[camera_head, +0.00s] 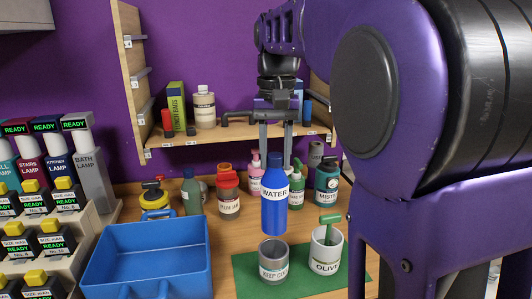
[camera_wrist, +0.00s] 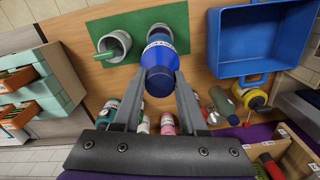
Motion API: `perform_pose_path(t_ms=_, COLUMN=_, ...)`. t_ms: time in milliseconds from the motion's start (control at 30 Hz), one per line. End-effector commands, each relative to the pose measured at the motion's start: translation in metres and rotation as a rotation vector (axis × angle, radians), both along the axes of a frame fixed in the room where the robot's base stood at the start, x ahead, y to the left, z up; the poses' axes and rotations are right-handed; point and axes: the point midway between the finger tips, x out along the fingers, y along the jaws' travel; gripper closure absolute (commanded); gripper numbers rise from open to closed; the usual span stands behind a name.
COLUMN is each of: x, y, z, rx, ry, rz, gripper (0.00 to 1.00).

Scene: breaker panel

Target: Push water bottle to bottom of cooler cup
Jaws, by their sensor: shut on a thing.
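The blue water bottle (camera_head: 275,208), labelled "WATER", is upright with its dark blue cap up. My gripper (camera_head: 275,146) is above it, fingers pointing down and shut on its upper part. In the wrist view the bottle (camera_wrist: 159,55) sits between the fingertips of my gripper (camera_wrist: 161,85). The grey cooler cup (camera_head: 273,262), labelled "KEEP COOL", stands on the green mat directly below the bottle in the head view. The bottle's lower end is just above or at the cup's rim; I cannot tell whether it is inside. In the wrist view the cup (camera_wrist: 160,29) shows partly behind the bottle.
A white "OLIVE" cup (camera_head: 325,255) with a green-handled tool stands right beside the cooler cup on the green mat (camera_head: 245,268). A blue bin (camera_head: 150,230) is at the left. Several jars and bottles stand behind, below a wooden shelf (camera_head: 230,133).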

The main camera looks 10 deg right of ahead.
Motion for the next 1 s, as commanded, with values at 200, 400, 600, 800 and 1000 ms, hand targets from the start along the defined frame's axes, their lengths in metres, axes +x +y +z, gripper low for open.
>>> perform_pose_path(t_ms=200, x=0.0, y=0.0, z=-0.024, rx=0.0, ry=0.0, rz=0.0, gripper=1.0)
perform_pose_path(t_ms=400, x=0.0, y=0.0, z=-0.044, rx=0.0, ry=0.001, rz=0.001, gripper=1.0)
perform_pose_path(t_ms=600, x=0.0, y=0.0, z=-0.052, rx=0.001, ry=-0.001, rz=0.0, gripper=1.0)
perform_pose_path(t_ms=800, x=0.0, y=0.0, z=-0.052, rx=0.001, ry=-0.001, rz=0.0, gripper=1.0)
perform_pose_path(t_ms=1000, x=0.0, y=0.0, z=-0.052, rx=0.0, ry=-0.001, rz=0.0, gripper=1.0)
